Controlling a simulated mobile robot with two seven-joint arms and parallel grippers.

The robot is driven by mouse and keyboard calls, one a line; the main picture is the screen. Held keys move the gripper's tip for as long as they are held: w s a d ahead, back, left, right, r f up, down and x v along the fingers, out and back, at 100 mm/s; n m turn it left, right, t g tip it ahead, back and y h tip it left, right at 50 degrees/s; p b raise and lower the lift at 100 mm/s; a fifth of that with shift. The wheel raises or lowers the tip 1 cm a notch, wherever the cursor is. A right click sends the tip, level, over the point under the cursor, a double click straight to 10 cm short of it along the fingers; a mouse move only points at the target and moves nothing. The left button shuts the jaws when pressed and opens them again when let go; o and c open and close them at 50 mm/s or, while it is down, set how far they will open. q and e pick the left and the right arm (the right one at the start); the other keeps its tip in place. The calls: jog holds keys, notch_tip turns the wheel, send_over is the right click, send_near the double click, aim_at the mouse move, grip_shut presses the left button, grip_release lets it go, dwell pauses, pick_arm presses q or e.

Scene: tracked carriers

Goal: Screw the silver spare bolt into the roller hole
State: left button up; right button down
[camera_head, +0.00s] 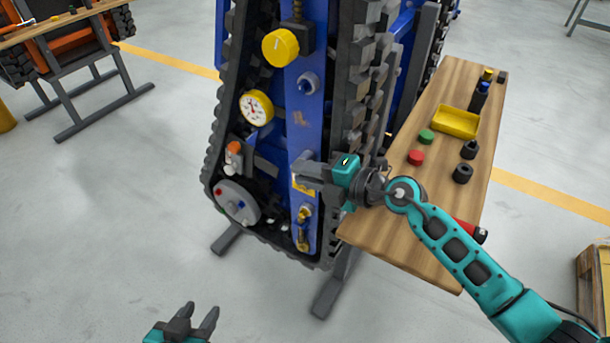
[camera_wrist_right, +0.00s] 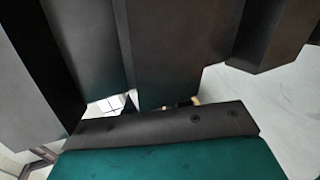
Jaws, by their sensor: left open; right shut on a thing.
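My right gripper (camera_head: 305,174) is at the blue side beam (camera_head: 300,130) of the tracked carrier, its fingers pointing left across it. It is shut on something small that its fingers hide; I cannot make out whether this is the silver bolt. A yellow-marked patch (camera_head: 304,187) shows just under the fingertips. Brass-coloured fittings (camera_head: 303,214) sit lower on the beam. My left gripper (camera_head: 196,320) is open and empty over the floor. In the right wrist view the dark fingers fill most of the picture.
A wooden table (camera_head: 400,215) stands right of the carrier, with a yellow tray (camera_head: 455,122), red cap (camera_head: 416,157), green cap (camera_head: 426,137) and black rings (camera_head: 463,173). A yellow knob (camera_head: 280,47) and a gauge (camera_head: 256,107) stick out from the carrier.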

jog(key=shift+w+d, duration=0.15)
jog(key=shift+w, duration=0.05)
jog(key=c, duration=1)
grip_release()
jog(key=shift+o, duration=0.2)
jog(key=shift+d, duration=0.15)
jog(key=v, duration=1.2)
jog(key=shift+s+d+r, duration=0.15)
jog(key=shift+s+d, duration=0.05)
jog(key=shift+s, duration=0.1)
